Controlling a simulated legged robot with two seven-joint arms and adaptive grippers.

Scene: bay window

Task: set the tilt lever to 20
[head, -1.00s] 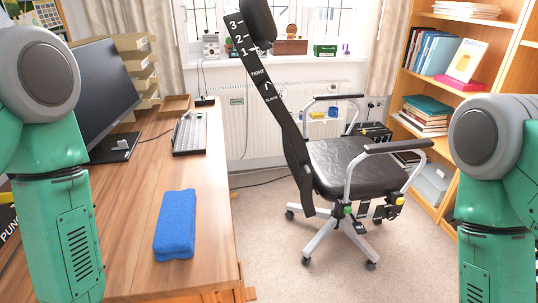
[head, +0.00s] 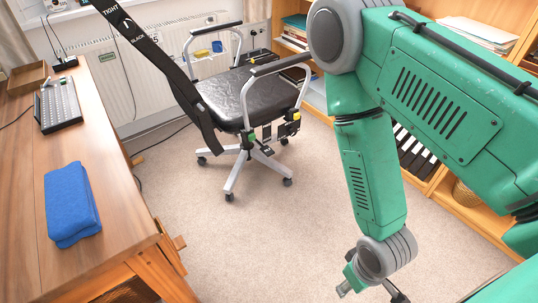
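The black office chair (head: 248,95) stands on the carpet left of centre, its back post leaning up to the left with a TIGHT marking. Under the right side of its seat are small black fittings, one with a green part (head: 251,138) and one with a yellow part (head: 296,115). I cannot tell which is the tilt lever, and no 20 can be read. My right gripper (head: 371,292) is low at the bottom edge, right of and nearer than the chair, touching nothing visible. Its fingers look spread apart, partly cut off by the frame. My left gripper is out of view.
The wooden desk (head: 105,165) on the left carries a blue cloth block (head: 72,203) and a keyboard (head: 60,105). A wooden bookshelf (head: 440,185) stands behind my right arm. The carpet (head: 265,230) between desk and arm is clear. A radiator (head: 110,70) is behind the chair.

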